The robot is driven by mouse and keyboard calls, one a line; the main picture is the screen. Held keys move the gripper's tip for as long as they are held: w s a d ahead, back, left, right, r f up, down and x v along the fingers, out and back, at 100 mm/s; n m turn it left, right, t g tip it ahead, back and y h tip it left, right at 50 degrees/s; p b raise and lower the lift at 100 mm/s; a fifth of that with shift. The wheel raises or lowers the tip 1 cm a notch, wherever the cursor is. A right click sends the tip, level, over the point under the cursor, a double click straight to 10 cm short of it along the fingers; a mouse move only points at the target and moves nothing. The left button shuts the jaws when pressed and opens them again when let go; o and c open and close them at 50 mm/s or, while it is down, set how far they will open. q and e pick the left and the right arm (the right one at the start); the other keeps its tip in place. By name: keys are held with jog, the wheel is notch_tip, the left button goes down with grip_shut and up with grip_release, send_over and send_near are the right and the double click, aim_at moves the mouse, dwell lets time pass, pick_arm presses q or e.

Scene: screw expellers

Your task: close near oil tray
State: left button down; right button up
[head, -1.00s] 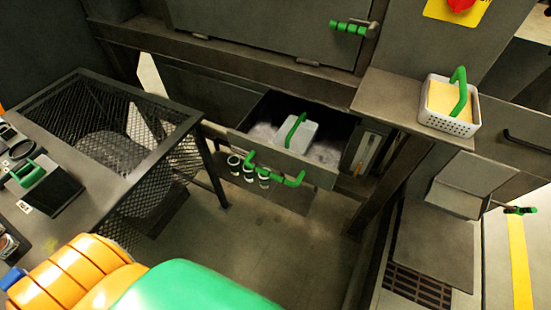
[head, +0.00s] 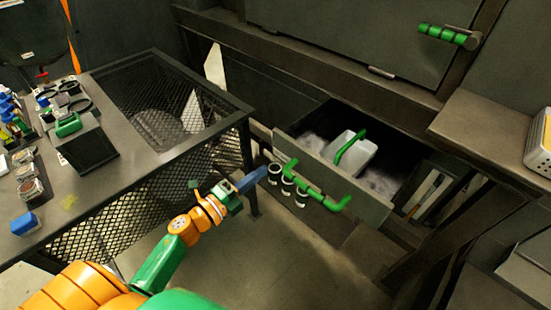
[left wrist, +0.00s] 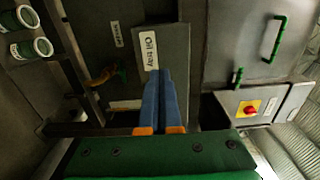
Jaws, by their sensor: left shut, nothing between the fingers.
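The oil tray (head: 375,198) is a grey metal drawer pulled out of the machine, with a green bar handle (head: 315,186) on its front. A white container with a green handle (head: 357,155) stands in it. My left gripper (head: 250,180) has its blue fingers together and empty, left of the tray handle and apart from it in the picture. In the left wrist view, the blue fingers (left wrist: 160,98) point toward a grey panel with an "Oil tray" label (left wrist: 149,51). I cannot tell whether this panel belongs to the open tray. My right gripper is not in view.
A black mesh-sided table (head: 125,75) stands left of the tray, with tools and small parts on it. Several small cans (head: 287,185) appear close by the tray front. A brown shelf (head: 490,130) and dark frame posts are at the right. Floor shows below the tray.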

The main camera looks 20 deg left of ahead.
aim_at(285, 154)
pick_arm(q)
jog(key=x, duration=0.7)
